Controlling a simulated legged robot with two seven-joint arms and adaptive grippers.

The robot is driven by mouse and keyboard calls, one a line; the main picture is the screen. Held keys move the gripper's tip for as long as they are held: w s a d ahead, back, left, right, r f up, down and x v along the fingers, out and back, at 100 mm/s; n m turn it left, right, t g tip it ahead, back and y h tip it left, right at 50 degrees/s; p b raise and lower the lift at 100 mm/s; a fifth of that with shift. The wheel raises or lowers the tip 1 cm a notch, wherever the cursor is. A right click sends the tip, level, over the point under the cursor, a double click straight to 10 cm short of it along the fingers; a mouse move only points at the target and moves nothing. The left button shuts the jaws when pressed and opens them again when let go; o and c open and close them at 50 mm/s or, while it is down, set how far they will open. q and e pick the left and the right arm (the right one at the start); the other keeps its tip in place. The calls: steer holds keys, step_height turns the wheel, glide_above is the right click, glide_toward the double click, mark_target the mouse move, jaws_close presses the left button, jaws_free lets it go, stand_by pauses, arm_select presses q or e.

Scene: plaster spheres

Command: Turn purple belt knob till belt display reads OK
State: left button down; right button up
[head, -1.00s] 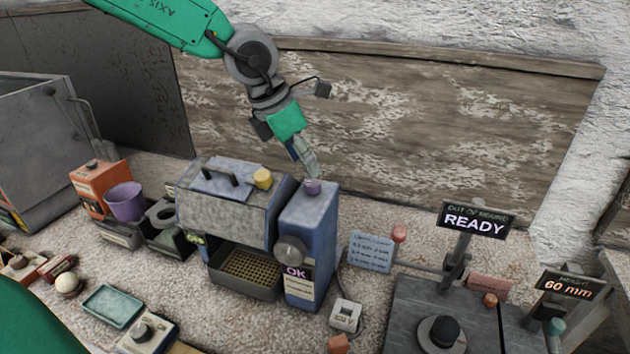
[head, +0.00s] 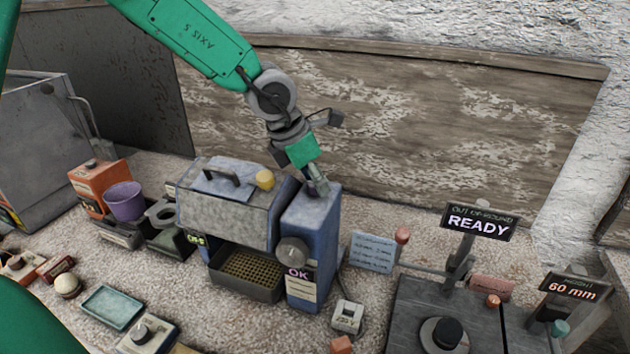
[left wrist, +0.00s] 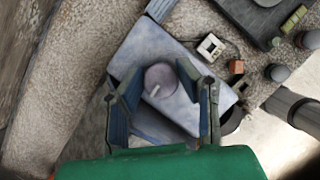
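The purple belt knob (left wrist: 160,82) sits on top of the tall blue housing (head: 313,225) and has a pale mark on its face. In the head view the knob is hidden behind my left gripper (head: 318,187), which points down onto the housing top. In the left wrist view my left gripper (left wrist: 160,92) is open. One finger is on each side of the knob, with gaps visible between fingers and knob. The belt display (head: 297,273) on the housing's front reads OK in pinkish letters. My right gripper is not in view.
A grey-blue machine with a yellow knob (head: 265,179) and a grid tray (head: 249,273) adjoins the housing on the left. A grey round dial (head: 292,251) is on the housing's front. A READY sign (head: 478,222) and a 60 mm sign (head: 575,287) stand right.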

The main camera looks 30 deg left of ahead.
arm_select(q)
steer(key=c, duration=2.3)
jaws_free()
steer(key=shift+s+a+f, duration=0.15)
steer(key=shift+a, duration=0.1)
steer(key=shift+d+n+b, duration=0.25)
steer(key=shift+n+b, duration=0.1)
steer(key=shift+n, duration=0.15)
steer(key=shift+a+f+n+y+b, duration=0.1)
steer(key=shift+f+n+y+b, duration=0.1)
steer(key=shift+n+y+b, duration=0.8)
steer(key=shift+s+n, duration=0.15)
steer(key=shift+n, duration=0.95)
steer(key=o, duration=1.1)
steer(key=shift+r, duration=0.2)
steer(key=shift+r, duration=0.15)
